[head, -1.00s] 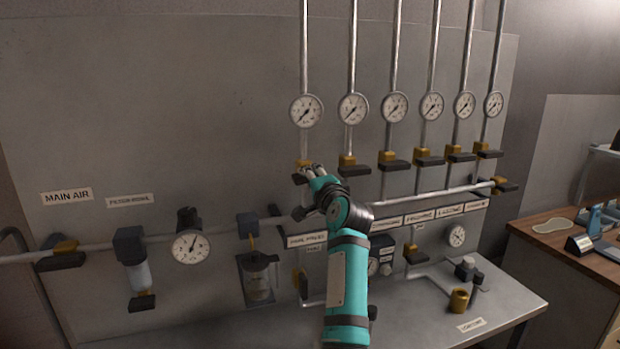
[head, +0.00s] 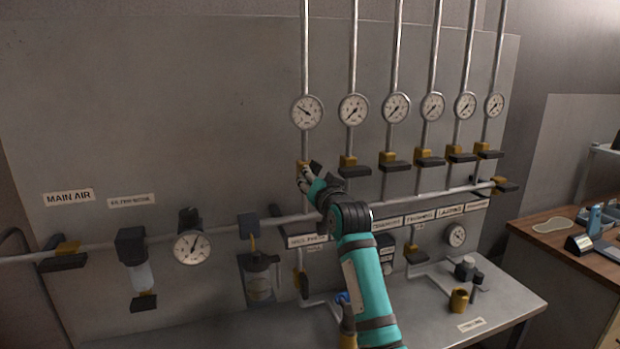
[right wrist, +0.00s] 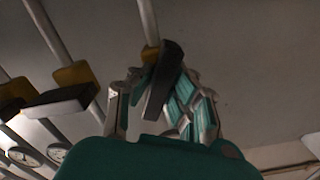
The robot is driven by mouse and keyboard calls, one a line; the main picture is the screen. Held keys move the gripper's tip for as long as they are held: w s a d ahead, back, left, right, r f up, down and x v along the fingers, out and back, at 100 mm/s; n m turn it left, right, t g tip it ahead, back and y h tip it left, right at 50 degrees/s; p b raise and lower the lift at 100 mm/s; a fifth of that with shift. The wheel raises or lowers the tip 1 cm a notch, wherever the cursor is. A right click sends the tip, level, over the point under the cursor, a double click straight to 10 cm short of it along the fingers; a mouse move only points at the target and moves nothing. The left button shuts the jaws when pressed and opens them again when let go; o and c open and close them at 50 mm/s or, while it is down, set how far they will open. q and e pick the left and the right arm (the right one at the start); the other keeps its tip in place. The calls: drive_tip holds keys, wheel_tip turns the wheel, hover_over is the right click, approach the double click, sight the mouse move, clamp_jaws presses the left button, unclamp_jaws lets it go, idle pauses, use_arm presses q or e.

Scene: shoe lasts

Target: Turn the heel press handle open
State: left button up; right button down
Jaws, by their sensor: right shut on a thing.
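The heel press valve, with a brass body (head: 301,164) and a dark lever handle (head: 317,168), is on the leftmost vertical pipe, above the label that seems to read heel press (head: 307,240). My right gripper (head: 306,178) is at this valve and shut on the handle. In the right wrist view, the dark handle (right wrist: 163,80) lies between the fingers of my right gripper (right wrist: 160,100) and slants along them. The pipe and the brass part show behind it. The gripper hides part of the valve in the head view. My left gripper is not in view.
A row of similar brass valves with dark handles, such as the neighbouring one (head: 348,164), runs to the right below gauges. The main pipe (head: 410,196) crosses below them. A grey bench (head: 500,300) stands below, and a wooden table (head: 560,245) stands at the right.

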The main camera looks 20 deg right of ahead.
drive_tip(key=n+p, duration=0.1)
drive_tip(key=n, duration=0.4)
drive_tip(key=shift+f+n, duration=0.15)
drive_tip(key=shift+n, duration=0.15)
idle(0.4)
drive_tip(key=c, duration=1.2)
unclamp_jaws()
drive_tip(key=shift+s+r, duration=0.15)
drive_tip(key=shift+r, duration=0.05)
drive_tip(key=shift+c, duration=0.2)
drive_tip(key=s, duration=1.2)
drive_tip(key=shift+d, duration=0.3)
